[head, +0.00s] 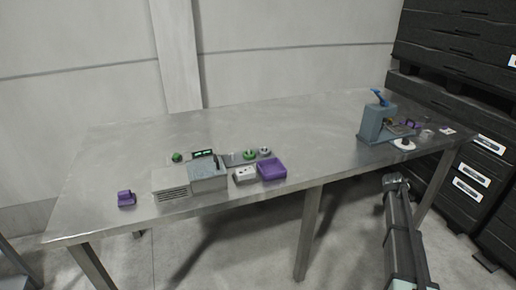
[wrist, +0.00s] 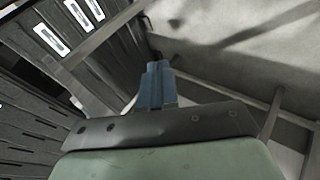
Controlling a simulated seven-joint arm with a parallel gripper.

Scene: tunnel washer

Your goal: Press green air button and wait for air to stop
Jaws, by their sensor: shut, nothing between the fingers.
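A small green button-like knob (head: 177,157) stands on the steel table, left of the middle. A green ring-shaped part (head: 250,154) sits on a small grey plate further right. I cannot tell from here which of the two is the air button. A grey-blue washer-like box (head: 208,178) stands between them, nearer the front edge. My gripper (wrist: 157,68) shows in the wrist view with its blue fingers shut and empty, over the floor and away from the table top. In the head view only my arm shows, right of the table's front edge; the fingers are not visible there.
The steel table (head: 120,150) has clear room at its back and middle right. A purple tray (head: 272,170), a white box (head: 244,175) and a purple block (head: 126,198) lie near the front. A blue-handled device (head: 374,124) stands at right, before black stacked crates (head: 455,80).

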